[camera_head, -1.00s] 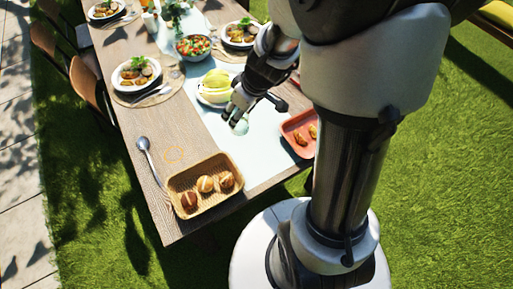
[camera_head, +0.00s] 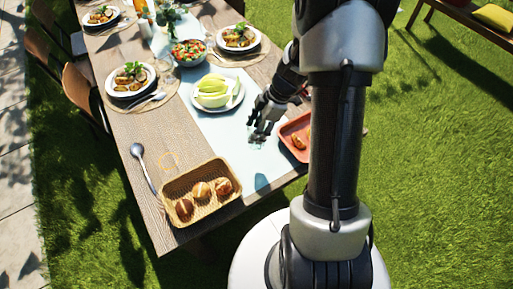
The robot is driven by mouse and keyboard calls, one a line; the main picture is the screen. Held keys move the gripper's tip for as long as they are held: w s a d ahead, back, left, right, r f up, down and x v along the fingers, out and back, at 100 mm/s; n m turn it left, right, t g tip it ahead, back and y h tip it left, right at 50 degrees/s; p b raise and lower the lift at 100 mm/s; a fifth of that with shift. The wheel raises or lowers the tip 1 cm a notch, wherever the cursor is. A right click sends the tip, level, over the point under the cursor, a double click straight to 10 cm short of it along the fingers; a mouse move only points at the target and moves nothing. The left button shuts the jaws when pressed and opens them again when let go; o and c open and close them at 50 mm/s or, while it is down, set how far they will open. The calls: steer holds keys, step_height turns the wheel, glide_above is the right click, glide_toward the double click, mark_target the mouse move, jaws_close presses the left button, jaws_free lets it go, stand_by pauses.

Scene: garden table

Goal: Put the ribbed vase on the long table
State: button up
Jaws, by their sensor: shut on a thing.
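The long table (camera_head: 128,123) is wooden, with a pale runner (camera_head: 215,125) down its middle. My gripper (camera_head: 260,132) is over the near part of the runner, left of the red tray, with its fingers pointing down. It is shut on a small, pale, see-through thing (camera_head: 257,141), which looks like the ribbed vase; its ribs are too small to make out. The fingers partly hide it. A teal patch, perhaps its shadow, shows on the runner below. I cannot tell whether the vase touches the table.
A wicker basket of rolls (camera_head: 172,217) stands at the near edge, with a spoon (camera_head: 142,165) to its left. A red tray with bread (camera_head: 290,142) is close right of my gripper. A plate of bananas (camera_head: 237,100), a salad bowl (camera_head: 188,62) and plated meals stand beyond.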

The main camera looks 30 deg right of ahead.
mark_target(257, 146)
step_height(257, 146, down, 9)
steer(key=shift+f+b, duration=0.2)
steer(key=shift+b, duration=0.85)
steer(key=shift+f+b, duration=0.2)
steer(key=shift+b, duration=0.15)
steer(key=o, duration=1.2)
steer(key=shift+r, duration=0.1)
steer(key=shift+o, duration=0.2)
